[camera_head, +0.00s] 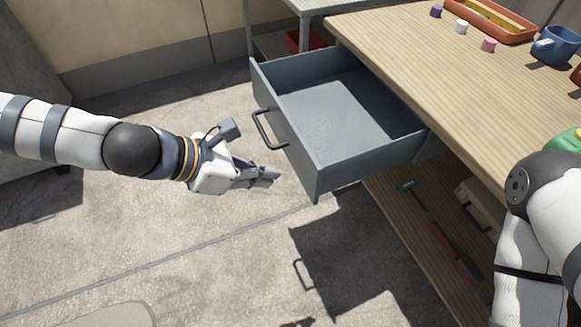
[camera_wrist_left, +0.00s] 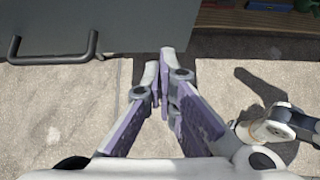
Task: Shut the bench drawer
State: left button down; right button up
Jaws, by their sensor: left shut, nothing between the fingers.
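The grey-blue bench drawer (camera_head: 345,110) is pulled well out from under the wooden bench top (camera_head: 450,70) in the head view. It looks empty. Its dark bar handle (camera_head: 268,130) is on the front panel, which faces left. My left gripper (camera_head: 276,174) is shut and empty, just in front of the drawer front, nearer the camera than the handle. In the left wrist view the shut fingers (camera_wrist_left: 162,75) point toward the lower edge of the drawer front (camera_wrist_left: 110,22), with the handle (camera_wrist_left: 52,50) to their left. I cannot tell whether they touch the panel. My right gripper is out of view.
On the bench top are an orange tray (camera_head: 492,20), a blue mug (camera_head: 556,46), small coloured pieces and a green object (camera_head: 567,141). A lower shelf (camera_head: 415,225) holds tools. My right arm hangs over the bench's near end.

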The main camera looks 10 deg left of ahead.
pick_arm(q)
jog(key=w+d, duration=0.1)
jog(key=d, duration=0.1)
jog(key=w+d, duration=0.1)
jog(key=d, duration=0.1)
jog(key=shift+w+f, duration=0.25)
jog(key=shift+w, duration=0.1)
